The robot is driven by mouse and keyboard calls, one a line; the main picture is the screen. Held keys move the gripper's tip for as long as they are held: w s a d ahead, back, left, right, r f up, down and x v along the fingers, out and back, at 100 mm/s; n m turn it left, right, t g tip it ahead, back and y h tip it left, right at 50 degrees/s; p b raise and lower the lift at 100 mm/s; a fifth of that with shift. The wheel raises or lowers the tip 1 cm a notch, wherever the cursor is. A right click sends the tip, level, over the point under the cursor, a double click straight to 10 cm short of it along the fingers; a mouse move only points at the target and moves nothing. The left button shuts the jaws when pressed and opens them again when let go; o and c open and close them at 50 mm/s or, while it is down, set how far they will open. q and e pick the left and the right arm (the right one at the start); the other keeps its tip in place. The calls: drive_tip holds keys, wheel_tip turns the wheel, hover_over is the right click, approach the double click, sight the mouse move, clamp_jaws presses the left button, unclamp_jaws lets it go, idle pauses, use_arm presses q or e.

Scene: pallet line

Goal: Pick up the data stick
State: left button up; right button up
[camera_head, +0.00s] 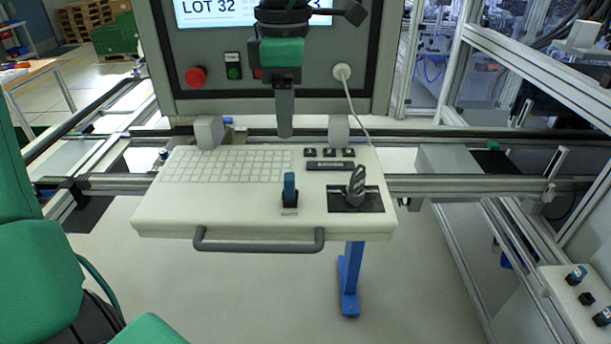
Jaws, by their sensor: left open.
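The data stick appears to be the small blue upright piece (290,183) in a black socket on the white console (230,215), right of the keyboard. My left gripper (285,132) hangs pointing down at the top centre, in front of the screen panel. It is seen edge-on, so its fingers overlap, and it is open and empty. In the picture its fingertips are above the blue stick and apart from it. My right gripper is out of view.
A dark grey grip or knob (356,187) stands on a black plate right of the stick. A grey handle (259,245) runs along the console's front. The panel has a red button (195,76) and a plugged white cable (354,103). Metal rails cross behind.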

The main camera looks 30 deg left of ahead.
use_arm(q)
drive_tip(key=p, duration=0.1)
hover_over(289, 176)
wheel_tip(289, 176, down, 5)
drive_tip(key=shift+a+f, duration=0.2)
drive_tip(key=shift+f, duration=0.8)
drive_tip(key=shift+s+f+p, duration=0.15)
drive_tip(key=shift+f+p, duration=0.4)
drive_tip(key=shift+p, duration=0.15)
drive_tip(key=f, duration=0.1)
drive_tip(key=f+p, duration=0.1)
drive_tip(key=f, duration=0.1)
drive_tip(key=shift+w+d+f+p, duration=0.15)
drive_tip(key=shift+w+f+p, duration=0.15)
drive_tip(key=shift+f+p, duration=0.1)
drive_tip(key=shift+s+f, duration=0.1)
drive_tip(key=shift+f, duration=0.15)
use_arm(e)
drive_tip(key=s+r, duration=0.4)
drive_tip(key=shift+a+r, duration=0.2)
